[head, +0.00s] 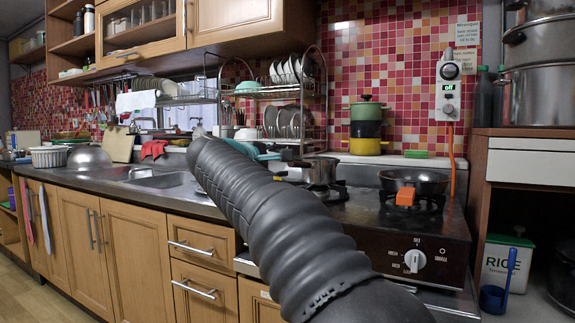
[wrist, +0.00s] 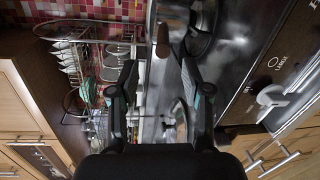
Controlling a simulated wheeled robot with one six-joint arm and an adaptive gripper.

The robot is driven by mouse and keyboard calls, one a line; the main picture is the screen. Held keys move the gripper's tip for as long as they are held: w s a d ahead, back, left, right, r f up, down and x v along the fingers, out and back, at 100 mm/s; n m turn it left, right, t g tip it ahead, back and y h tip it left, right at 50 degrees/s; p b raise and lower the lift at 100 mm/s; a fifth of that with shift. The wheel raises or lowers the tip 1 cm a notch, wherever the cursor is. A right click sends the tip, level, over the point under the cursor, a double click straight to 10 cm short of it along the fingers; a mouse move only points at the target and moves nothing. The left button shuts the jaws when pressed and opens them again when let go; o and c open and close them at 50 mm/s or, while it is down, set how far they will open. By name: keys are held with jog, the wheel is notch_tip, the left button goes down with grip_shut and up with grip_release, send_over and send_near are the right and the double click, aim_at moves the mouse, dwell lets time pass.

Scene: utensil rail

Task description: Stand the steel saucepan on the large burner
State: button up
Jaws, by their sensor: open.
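The steel saucepan (head: 320,170) stands upright at the left part of the stove, by a black burner grate (head: 337,192). My arm hides part of that area, so I cannot tell exactly how it sits on the grate. Its dark handle (head: 297,163) points left toward my gripper. In the wrist view the pan (wrist: 200,38) is at the top, cut off by the edge, with a brown handle end (wrist: 163,42) just beyond the fingertips. My gripper (wrist: 159,68) is open and empty. In the head view it is mostly hidden behind my arm.
A frying pan (head: 414,181) with an orange handle (head: 405,196) occupies the right burner. A stove knob (head: 415,260) is on the front panel. Stacked pots (head: 366,129) stand behind the stove, and a dish rack (head: 285,105) is at the back left. The sink counter (head: 120,180) extends left.

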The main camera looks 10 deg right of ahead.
jog(key=shift+v, duration=2.1)
jog(key=s+d+f+m+g+y, duration=0.4)
jog(key=s+d+f, duration=0.9)
jog(key=s+f, duration=0.15)
jog(key=s+f+m+g+y, duration=0.3)
jog(key=s+f+m+y, duration=0.3)
jog(key=s+f, duration=1.6)
jog(key=s+m, duration=0.1)
jog(key=m, duration=0.1)
jog(key=shift+s+a+m, duration=0.25)
jog(key=shift+a+m, duration=0.05)
